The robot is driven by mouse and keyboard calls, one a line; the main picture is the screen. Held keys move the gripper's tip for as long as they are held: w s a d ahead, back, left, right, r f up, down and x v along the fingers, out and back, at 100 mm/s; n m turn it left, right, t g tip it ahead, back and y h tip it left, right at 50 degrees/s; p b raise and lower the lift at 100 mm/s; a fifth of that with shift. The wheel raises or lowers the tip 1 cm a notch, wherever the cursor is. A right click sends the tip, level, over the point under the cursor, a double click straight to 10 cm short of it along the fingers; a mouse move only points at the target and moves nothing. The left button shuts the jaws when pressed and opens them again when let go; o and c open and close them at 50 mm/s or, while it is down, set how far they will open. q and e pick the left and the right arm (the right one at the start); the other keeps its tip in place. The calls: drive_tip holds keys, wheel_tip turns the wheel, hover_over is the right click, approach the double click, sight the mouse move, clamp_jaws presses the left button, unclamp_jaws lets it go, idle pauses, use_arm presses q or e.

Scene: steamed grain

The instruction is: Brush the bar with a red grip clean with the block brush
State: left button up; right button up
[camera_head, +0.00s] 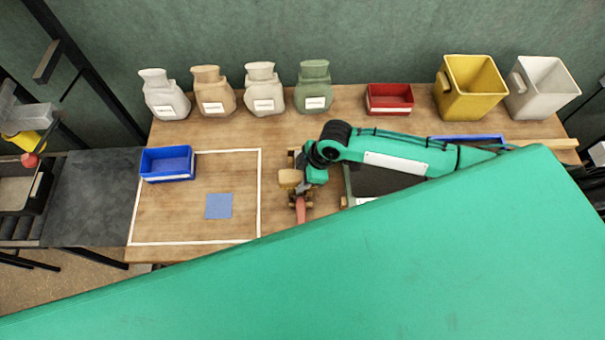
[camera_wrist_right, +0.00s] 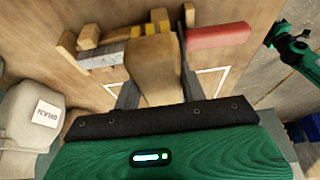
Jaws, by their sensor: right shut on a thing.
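The bar's red grip (camera_head: 301,209) points toward me near the middle of the table in the head view. In the right wrist view the red grip (camera_wrist_right: 218,36) is at the upper right, and a grey metal part (camera_wrist_right: 103,61) shows on the other side of the brush. My right gripper (camera_head: 303,180) is shut on the wooden block brush (camera_wrist_right: 155,72), which also shows in the head view (camera_head: 289,177). The brush is over the bar's middle and hides it; I cannot tell whether they touch. A green and black part of my left arm shows at the right wrist view's edge; its jaws are unclear.
Wooden pieces (camera_wrist_right: 120,36) lie by the bar. A blue bin (camera_head: 167,164) and a blue square (camera_head: 219,206) are left, within white lines. Several labelled sacks, a red bin (camera_head: 390,99), a yellow bin (camera_head: 469,88) and a white bin (camera_head: 541,88) line the back. My green arm hides the front.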

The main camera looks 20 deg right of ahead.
drive_tip(key=shift+f, duration=0.75)
idle(0.8)
